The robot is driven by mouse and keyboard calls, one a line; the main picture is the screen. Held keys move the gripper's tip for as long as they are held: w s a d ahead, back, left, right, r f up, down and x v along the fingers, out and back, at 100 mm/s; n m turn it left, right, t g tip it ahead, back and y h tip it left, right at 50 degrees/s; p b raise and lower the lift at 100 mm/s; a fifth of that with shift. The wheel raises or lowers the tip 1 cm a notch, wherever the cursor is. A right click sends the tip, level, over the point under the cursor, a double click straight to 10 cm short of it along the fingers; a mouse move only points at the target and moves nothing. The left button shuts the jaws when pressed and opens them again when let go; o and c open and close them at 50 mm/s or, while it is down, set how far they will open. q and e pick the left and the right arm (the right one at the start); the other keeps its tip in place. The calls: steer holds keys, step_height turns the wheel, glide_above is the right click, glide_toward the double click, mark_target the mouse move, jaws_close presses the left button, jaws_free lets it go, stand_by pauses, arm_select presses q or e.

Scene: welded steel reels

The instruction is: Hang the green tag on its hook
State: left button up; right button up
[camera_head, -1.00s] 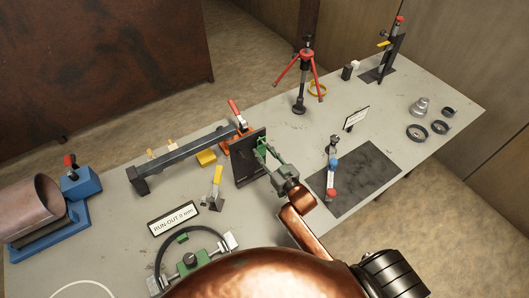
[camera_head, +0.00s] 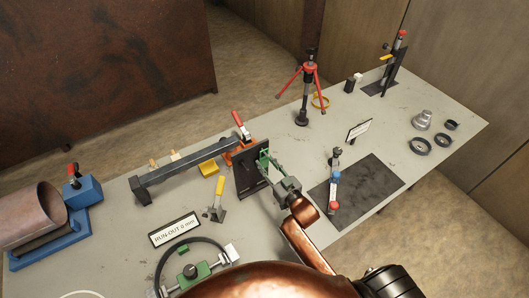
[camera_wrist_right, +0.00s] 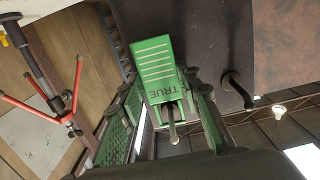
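The green tag (camera_wrist_right: 160,69), marked TRUE, stands against the dark board in the right wrist view. A hook (camera_wrist_right: 173,128) comes out through the tag at its TRUE end, so the tag appears to be on it. In the head view my right gripper (camera_head: 268,164) is at the black board (camera_head: 248,178), and only a small green part of the tag shows. My left gripper is not in view.
An empty dark hook (camera_wrist_right: 237,90) is beside the tag. A red tripod (camera_head: 309,80) stands behind.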

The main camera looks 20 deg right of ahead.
steer(key=o, duration=0.5)
steer(key=shift+s, duration=0.1)
steer(key=s, duration=0.4)
steer(key=s+d, duration=0.1)
steer(key=s, duration=0.6)
steer(key=shift+s+d+r, duration=0.3)
steer(key=shift+s, duration=0.05)
steer(key=s, duration=0.3)
steer(key=s+p, duration=0.1)
steer(key=s, duration=0.2)
steer(key=s+d+p, duration=0.1)
steer(key=s, duration=0.2)
steer(key=shift+d, duration=0.1)
stand_by(0.5)
